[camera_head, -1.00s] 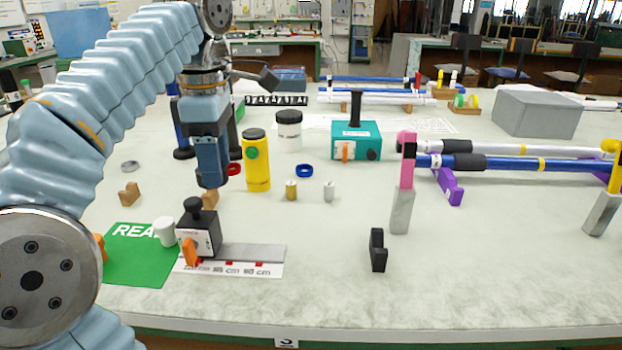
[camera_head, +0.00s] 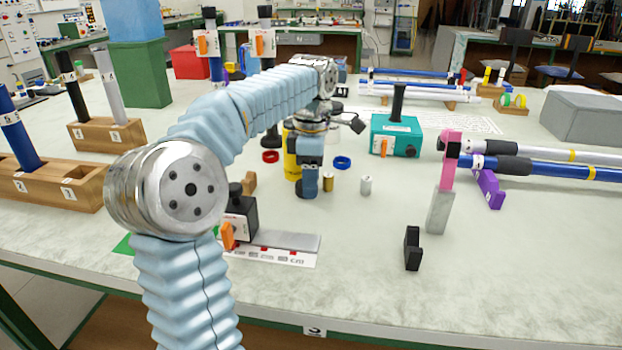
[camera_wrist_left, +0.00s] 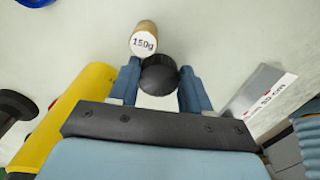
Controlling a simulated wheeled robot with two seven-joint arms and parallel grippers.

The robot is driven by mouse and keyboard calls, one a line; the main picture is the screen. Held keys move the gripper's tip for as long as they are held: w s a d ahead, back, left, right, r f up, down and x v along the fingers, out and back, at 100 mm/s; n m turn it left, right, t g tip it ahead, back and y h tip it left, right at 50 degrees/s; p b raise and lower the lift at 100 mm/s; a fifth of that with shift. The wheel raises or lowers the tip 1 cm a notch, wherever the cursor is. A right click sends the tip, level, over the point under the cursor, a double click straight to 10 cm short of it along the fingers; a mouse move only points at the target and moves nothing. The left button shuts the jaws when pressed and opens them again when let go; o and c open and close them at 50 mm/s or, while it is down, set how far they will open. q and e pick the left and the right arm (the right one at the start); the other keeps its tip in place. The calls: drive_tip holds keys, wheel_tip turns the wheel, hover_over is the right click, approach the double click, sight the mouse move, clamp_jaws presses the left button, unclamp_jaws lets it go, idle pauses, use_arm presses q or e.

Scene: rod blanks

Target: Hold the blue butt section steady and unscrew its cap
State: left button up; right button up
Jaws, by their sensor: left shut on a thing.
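My left gripper (camera_head: 309,191) is low over the table in front of the yellow bottle. In the left wrist view, it is shut on a black round cap-like piece (camera_wrist_left: 158,77) with a ribbed edge. No blue section is visible between its fingers. Another blue rod (camera_head: 545,168) with a black grip lies across a purple support at right. I cannot tell which is the butt section. My right gripper is not in view.
A brass weight (camera_head: 328,183) stands close beside my left gripper; it also shows in the left wrist view (camera_wrist_left: 144,39). The yellow bottle (camera_head: 291,168) is behind it. A black block with an orange lever (camera_head: 241,215) is at front left.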

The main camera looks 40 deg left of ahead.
use_arm(q)
drive_tip(key=shift+f, duration=0.15)
drive_tip(key=shift+f, duration=0.1)
drive_tip(key=o, duration=1.2)
wheel_tip(320, 180, up, 12)
